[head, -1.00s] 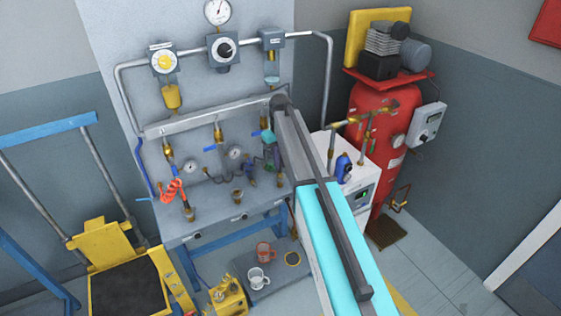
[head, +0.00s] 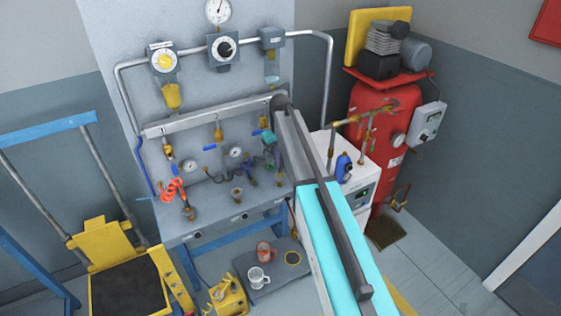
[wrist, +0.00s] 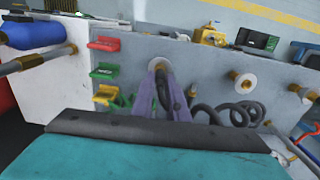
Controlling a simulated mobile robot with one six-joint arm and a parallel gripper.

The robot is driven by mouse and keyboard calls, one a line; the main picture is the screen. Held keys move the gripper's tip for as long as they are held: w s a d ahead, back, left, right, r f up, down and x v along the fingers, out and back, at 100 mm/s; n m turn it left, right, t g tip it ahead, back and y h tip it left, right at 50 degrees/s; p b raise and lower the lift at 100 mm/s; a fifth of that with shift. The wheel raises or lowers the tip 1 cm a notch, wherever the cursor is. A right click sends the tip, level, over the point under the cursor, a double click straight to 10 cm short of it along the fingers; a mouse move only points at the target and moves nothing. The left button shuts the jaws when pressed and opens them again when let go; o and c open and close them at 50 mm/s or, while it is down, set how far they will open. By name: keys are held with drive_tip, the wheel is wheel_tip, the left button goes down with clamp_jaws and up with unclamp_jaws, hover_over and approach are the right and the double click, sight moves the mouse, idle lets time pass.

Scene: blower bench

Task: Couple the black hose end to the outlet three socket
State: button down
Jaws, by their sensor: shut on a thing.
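My gripper (wrist: 163,97) is in the lower middle of the wrist view, its purple-grey fingers shut on the black hose end, which they mostly hide. The black coiled hose (wrist: 238,113) runs from the fingers off to the right. A brass fitting with a pale collar (wrist: 158,65) shows just beyond the fingertips; I cannot tell whether the hose end touches it. Brass drops with blue handles hang from the pipe; the third (head: 264,121) is beside my arm.
More brass fittings stand to the right in the wrist view (wrist: 245,82). Red (wrist: 104,44), green and yellow clips sit left of the fingers. An orange coiled hose (head: 172,190) is at the bench's left. A white cabinet (head: 338,143) and red tank stand right.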

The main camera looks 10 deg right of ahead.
drive_tip(key=shift+f, duration=0.2)
drive_tip(key=c, duration=1.6)
unclamp_jaws()
drive_tip(key=shift+c, duration=0.2)
drive_tip(key=shift+r, duration=0.15)
wheel_tip(320, 180, up, 14)
drive_tip(key=b, duration=0.4)
drive_tip(key=shift+f, duration=0.25)
